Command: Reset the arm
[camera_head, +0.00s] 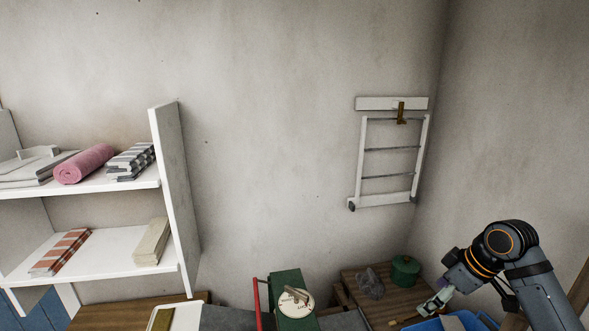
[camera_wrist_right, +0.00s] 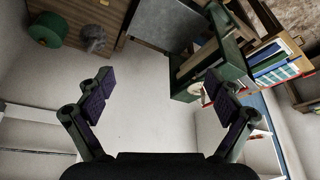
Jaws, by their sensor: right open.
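My right arm (camera_head: 512,262) comes in at the lower right of the head view. Its gripper (camera_head: 436,302) points down and to the left, above a blue bin. In the right wrist view the right gripper (camera_wrist_right: 160,100) has its two dark fingers spread wide, with nothing between them. Beyond the fingers lies bare pale wall or floor; I cannot tell which. My left gripper is not in the head view.
White shelves (camera_head: 175,190) with folded cloths stand at the left. A green machine (camera_head: 290,295) is at bottom centre. A wooden table (camera_head: 385,285) holds a green pot (camera_head: 405,270). A blue bin (camera_head: 480,318) is below the right gripper. A rack (camera_head: 390,160) hangs on the wall.

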